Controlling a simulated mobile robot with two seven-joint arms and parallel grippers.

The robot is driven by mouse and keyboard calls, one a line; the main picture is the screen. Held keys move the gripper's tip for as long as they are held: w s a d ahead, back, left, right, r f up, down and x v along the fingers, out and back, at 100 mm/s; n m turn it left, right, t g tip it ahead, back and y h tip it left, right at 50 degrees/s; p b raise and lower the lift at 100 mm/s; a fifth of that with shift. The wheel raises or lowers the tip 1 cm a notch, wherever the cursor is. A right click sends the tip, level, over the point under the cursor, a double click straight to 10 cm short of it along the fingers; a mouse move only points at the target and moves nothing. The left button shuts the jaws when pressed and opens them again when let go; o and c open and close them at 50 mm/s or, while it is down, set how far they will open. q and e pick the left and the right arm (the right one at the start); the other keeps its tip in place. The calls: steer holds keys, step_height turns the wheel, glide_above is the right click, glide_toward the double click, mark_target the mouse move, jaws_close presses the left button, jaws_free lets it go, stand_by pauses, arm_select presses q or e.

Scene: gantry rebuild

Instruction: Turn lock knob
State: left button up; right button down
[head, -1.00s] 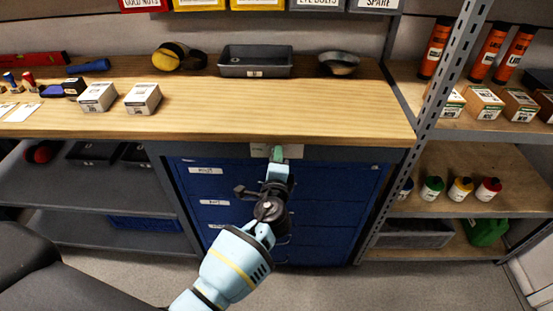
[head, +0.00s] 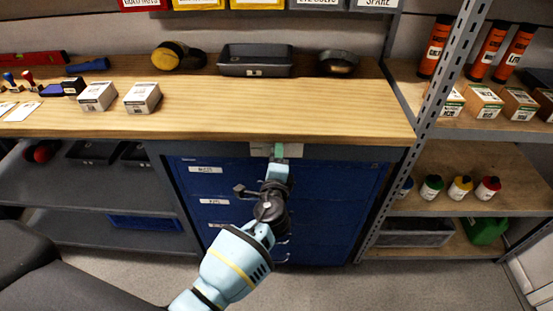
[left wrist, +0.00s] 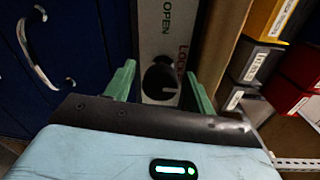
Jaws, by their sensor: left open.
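The dark round lock knob (left wrist: 160,79) sits on a pale plate (left wrist: 154,30) in the left wrist view. The plate is lettered OPEN and LOCKED, the second word partly covered by the knob. In the head view the plate (head: 293,151) shows just under the bench's front edge, above the blue drawers; the knob is hidden there behind my gripper. My left gripper (left wrist: 160,88) is open, with one green finger on each side of the knob. I see gaps beside it and cannot tell any contact. It also shows in the head view (head: 278,152). My right gripper is not in view.
The wooden bench top (head: 270,108) overhangs the blue drawer cabinet (head: 325,200). Small white boxes (head: 142,98) and a grey tray (head: 256,60) stand on the bench. A perforated metal shelf post (head: 438,100) rises at the right.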

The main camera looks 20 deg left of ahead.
arm_select(q)
steer(key=v, duration=0.7)
steer(key=shift+s, duration=0.3)
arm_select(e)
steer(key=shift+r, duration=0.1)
arm_select(q)
steer(key=shift+d+r, duration=0.1)
steer(key=s+a+f+n+g+h+p, duration=0.1)
steer(key=s+f+n+g+h+p, duration=0.15)
steer(key=s+f, duration=0.55)
steer(key=s+a+f+n+g+h+p, duration=0.15)
steer(key=s+f+n+g, duration=0.35)
steer(key=s, duration=0.6)
steer(key=s+n+h+p, duration=0.1)
steer(key=s+n, duration=0.2)
steer(key=s, duration=0.6)
steer(key=s+a+f+n+h, duration=0.1)
steer(key=s+n, duration=0.3)
steer(key=s, duration=0.6)
steer(key=shift+s+a+f+h+p, duration=0.2)
steer(key=shift+a+f+h+p, duration=0.1)
steer(key=shift+h+p, duration=0.1)
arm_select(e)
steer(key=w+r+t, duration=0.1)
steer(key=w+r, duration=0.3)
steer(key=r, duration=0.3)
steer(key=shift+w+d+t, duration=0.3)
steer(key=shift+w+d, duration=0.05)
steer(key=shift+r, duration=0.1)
